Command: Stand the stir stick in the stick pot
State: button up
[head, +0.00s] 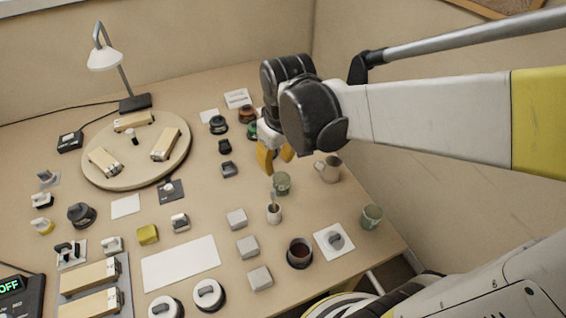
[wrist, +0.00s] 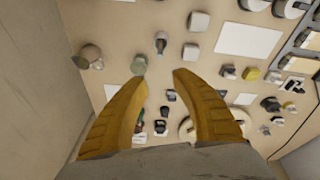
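A small pale pot (head: 274,215) stands on the bench right of the middle, and it also shows in the wrist view (wrist: 160,47). A thin brownish stick (head: 273,198) rises from the pot's mouth and stands nearly upright, slightly tilted. How deep the stick sits is hidden by the pot wall. My gripper (head: 276,159) hangs above the bench, beyond the pot in the head view. In the wrist view its two yellow fingers (wrist: 159,77) are wide apart with nothing held between them. The gripper touches neither pot nor stick.
A green cup (head: 282,184) stands just behind the pot, with a pitcher (head: 328,169) and another green cup (head: 372,216) to the right. A dark-filled cup (head: 299,252) stands in front. Pale blocks (head: 247,246) are to the left. A wall borders the right side.

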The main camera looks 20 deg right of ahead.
jog(key=s+r+m+t, duration=0.3)
jog(key=s+r+t, duration=0.1)
jog(key=s, duration=0.4)
jog(key=shift+s+r+t, duration=0.15)
jog(key=shift+r+t, duration=0.25)
jog(key=shift+r, duration=0.05)
